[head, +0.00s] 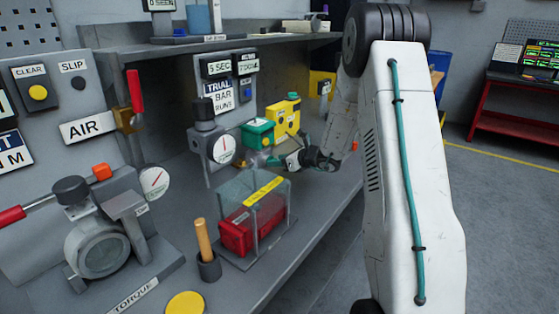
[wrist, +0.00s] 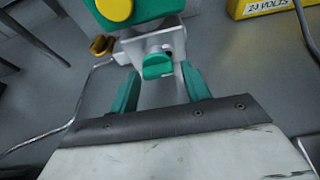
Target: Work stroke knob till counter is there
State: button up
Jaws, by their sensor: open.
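In the head view my gripper (head: 273,160) is small beside the actuator. A counter-like display (head: 245,64) reads roughly "7 DONE".
A yellow box (head: 285,117) stands just behind the actuator. A clear cover over a red box (head: 238,232) sits in front, near a pot with a wooden handle (head: 208,265). A gauge (head: 222,149) is to the left.

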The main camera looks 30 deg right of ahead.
jog(key=v, duration=0.6)
jog(key=shift+s+d+r, duration=0.1)
jog(key=shift+s+r, duration=0.15)
jog(key=shift+s, duration=0.1)
